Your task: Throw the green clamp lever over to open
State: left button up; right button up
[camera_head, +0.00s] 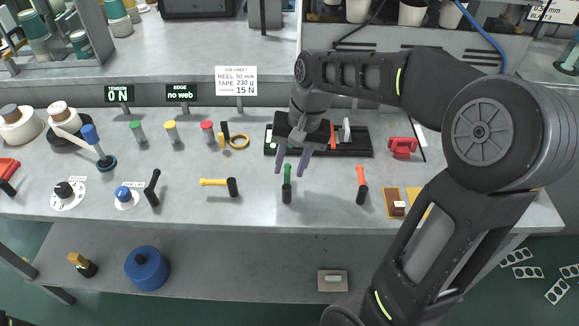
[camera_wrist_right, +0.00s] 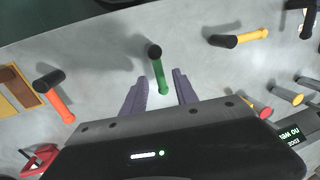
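The green clamp lever (camera_head: 287,184) lies on the front part of the bench. It has a green arm and a black knob at the front end. It also shows in the right wrist view (camera_wrist_right: 158,70), with its green arm between the finger lines. My right gripper (camera_head: 292,173) is open, with its purple fingers spread on either side of the lever's far end. In the right wrist view my fingers (camera_wrist_right: 160,88) stand apart from the lever, one on each side. Their height above it cannot be told. My left gripper does not show.
A yellow lever (camera_head: 214,182) lies to the left and an orange lever (camera_head: 361,181) to the right, both with black knobs. A black lever (camera_head: 152,188) stands further left. A black rack (camera_head: 352,150) sits behind my right gripper, and a red tape dispenser-like object (camera_head: 403,147) beside it.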

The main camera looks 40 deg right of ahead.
jog(key=shift+a+f, duration=0.1)
jog(key=shift+f, duration=0.5)
grip_shut()
dwell(1.1)
